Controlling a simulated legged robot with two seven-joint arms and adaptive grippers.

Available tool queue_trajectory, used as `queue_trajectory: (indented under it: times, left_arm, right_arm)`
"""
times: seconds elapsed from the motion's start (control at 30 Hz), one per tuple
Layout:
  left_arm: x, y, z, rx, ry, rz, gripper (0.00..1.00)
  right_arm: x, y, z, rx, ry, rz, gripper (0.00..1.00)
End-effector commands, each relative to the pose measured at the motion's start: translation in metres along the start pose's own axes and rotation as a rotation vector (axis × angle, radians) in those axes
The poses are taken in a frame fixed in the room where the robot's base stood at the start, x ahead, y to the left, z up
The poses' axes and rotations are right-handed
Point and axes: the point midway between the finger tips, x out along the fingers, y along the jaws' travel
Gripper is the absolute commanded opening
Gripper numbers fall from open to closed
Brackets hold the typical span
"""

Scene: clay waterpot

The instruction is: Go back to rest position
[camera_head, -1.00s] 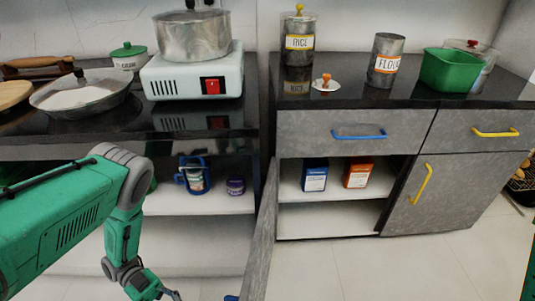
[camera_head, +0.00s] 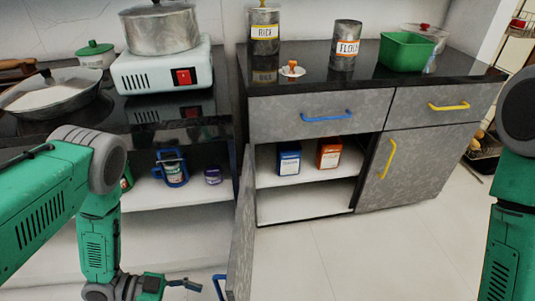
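My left arm comes in from the left, with its green and grey links bent down. My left gripper (camera_head: 186,285) is low in the picture, in front of the open-fronted shelf and to the left of the blue door handle (camera_head: 220,287). A gap shows between the gripper and the handle. Nothing shows in the gripper, but its fingers are too small and cut off to tell whether they are apart. My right arm stands at the right edge; its gripper is out of the picture.
The grey cabinet door (camera_head: 243,232) hangs open near my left gripper. Blue (camera_head: 289,160) and orange (camera_head: 329,153) boxes stand inside the cabinet. A pot (camera_head: 160,30) sits on a white stove (camera_head: 163,77). The pale floor (camera_head: 400,255) between my arms is clear.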

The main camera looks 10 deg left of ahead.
Motion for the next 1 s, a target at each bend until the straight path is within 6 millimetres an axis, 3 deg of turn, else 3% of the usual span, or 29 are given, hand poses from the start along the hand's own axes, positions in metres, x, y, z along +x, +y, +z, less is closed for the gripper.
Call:
queue_trajectory:
  times: [0.13,0.27,0.37,0.57,0.73,0.8,1.0]
  left_arm:
    - [0.010,-0.018,0.003,-0.167,-0.171,-0.220,0.31]
    - [0.001,-0.016,0.013,-0.400,-0.376,-0.436,0.31]
    - [-0.017,0.003,0.019,-0.592,-0.532,-0.573,0.31]
    - [-0.058,0.064,0.018,-0.924,-0.793,-0.764,0.31]
    - [-0.092,0.123,0.003,-1.161,-0.979,-0.883,0.31]
    - [-0.096,0.118,-0.018,-1.137,-0.973,-0.884,0.31]
    - [-0.103,0.111,-0.059,-1.081,-0.969,-0.875,0.31]
  right_arm:
    - [0.000,0.000,0.000,0.000,0.000,0.000,0.40]
    - [0.000,0.000,0.000,0.000,0.000,0.000,0.40]
    - [0.000,0.000,0.000,0.000,0.000,0.000,0.40]
    - [0.000,0.000,0.000,0.000,0.000,0.000,0.40]
    - [0.000,0.000,0.000,0.000,0.000,0.000,0.40]
    - [-0.022,0.000,-0.001,0.000,-0.002,0.000,0.40]
    - [-0.061,0.001,-0.004,0.000,0.001,0.000,0.40]
